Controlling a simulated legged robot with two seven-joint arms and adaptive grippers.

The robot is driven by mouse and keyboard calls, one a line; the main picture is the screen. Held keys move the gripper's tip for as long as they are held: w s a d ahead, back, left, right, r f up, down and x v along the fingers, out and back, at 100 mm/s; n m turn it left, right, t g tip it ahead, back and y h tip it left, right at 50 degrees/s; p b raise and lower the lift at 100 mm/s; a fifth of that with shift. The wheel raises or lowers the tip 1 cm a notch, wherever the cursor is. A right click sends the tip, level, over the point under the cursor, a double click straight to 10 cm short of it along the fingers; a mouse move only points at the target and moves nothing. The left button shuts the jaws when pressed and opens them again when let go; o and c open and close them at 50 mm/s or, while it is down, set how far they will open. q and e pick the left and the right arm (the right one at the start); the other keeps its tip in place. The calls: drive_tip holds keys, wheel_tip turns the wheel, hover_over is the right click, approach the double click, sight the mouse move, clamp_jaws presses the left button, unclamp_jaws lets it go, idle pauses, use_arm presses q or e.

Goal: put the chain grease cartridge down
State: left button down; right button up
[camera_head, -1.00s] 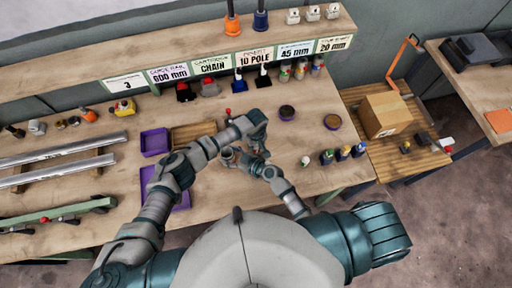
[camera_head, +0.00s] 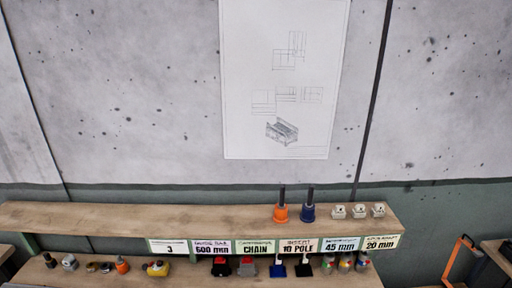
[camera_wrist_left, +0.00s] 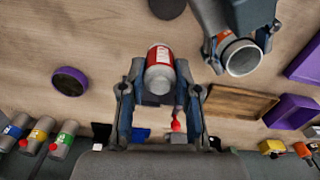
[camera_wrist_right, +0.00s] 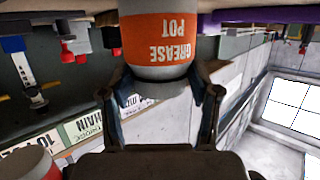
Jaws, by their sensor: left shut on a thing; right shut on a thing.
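The chain grease cartridge (camera_wrist_left: 160,56), a small cylinder with a red and white label and a grey end, is between the fingers of my left gripper (camera_wrist_left: 160,92) in the left wrist view. My left gripper is shut on it; the wooden bench lies behind it. My right gripper (camera_wrist_right: 160,85) is shut on a white pot with an orange band reading "GREASE POT" (camera_wrist_right: 158,42). This grease pot also shows in the left wrist view (camera_wrist_left: 240,58), at the upper right, apart from the cartridge. Neither gripper shows in the head view.
In the left wrist view, a dark round pot (camera_wrist_left: 70,80) stands left, several bottles (camera_wrist_left: 40,135) lower left, and a wooden tray (camera_wrist_left: 228,101) and purple bin (camera_wrist_left: 291,112) right. Bare bench lies between. The head view shows a labelled shelf (camera_head: 120,218) below a wall drawing (camera_head: 285,80).

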idle(0.3)
use_arm(q)
drive_tip(key=n, duration=0.4)
drive_tip(key=shift+a+n, duration=0.3)
drive_tip(key=shift+a, duration=0.1)
drive_tip(key=f+n, duration=0.3)
drive_tip(key=n, duration=0.1)
drive_tip(key=a+f+n, duration=0.1)
drive_tip(key=f+n, duration=0.2)
drive_tip(key=n, duration=0.2)
drive_tip(key=a+f+n, duration=0.1)
drive_tip(key=f+n, duration=0.3)
drive_tip(key=shift+a, duration=0.1)
drive_tip(key=c, duration=0.8)
unclamp_jaws()
